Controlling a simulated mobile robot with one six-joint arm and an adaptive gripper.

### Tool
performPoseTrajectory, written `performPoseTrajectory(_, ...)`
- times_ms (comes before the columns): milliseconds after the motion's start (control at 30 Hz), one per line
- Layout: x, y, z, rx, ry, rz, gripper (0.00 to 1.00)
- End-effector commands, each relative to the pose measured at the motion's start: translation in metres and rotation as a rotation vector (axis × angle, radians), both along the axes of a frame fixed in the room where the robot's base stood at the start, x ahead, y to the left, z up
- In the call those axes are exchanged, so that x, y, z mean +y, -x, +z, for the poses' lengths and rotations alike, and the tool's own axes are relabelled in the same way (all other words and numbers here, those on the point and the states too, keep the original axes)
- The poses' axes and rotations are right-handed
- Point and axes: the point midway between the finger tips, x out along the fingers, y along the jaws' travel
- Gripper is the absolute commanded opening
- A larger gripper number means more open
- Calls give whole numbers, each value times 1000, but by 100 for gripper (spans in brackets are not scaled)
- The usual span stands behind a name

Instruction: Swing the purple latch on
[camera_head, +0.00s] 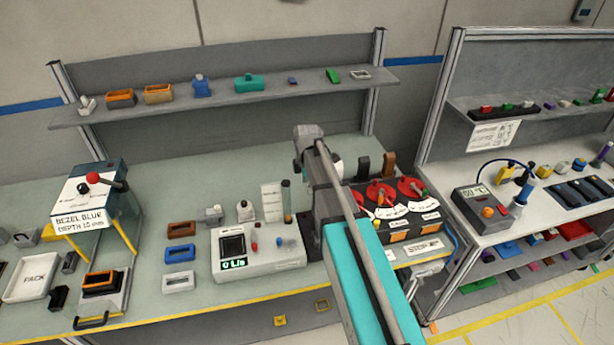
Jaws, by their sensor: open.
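The dashboard module (408,232) is a dark box with an orange stripe, right of centre on the bench. Red round dials (380,193) with levers and white scale labels are on its top. I cannot make out a purple latch; part of the module's left side is hidden behind my arm. My gripper (313,243) seems to be the dark shape pointing down at the module's left side, mostly covered by my forearm. Its fingertips do not show clearly, and I see nothing held in it. I cannot tell whether it touches anything.
A white meter box (258,262) stands left of my arm, with small coloured trays (180,253) beside it. A blue-and-white bezel press (92,200) is farther left. A shelf (220,97) with small parts runs above. A second bench (540,215) stands on the right.

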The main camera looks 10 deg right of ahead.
Motion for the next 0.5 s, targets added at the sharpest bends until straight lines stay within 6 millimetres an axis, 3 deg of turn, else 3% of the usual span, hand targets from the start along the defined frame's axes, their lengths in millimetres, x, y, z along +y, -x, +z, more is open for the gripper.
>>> performPoseTrajectory(133,0,0,9,0,0,0,61)
performPoseTrajectory(500,0,0,11,0,0,0,61)
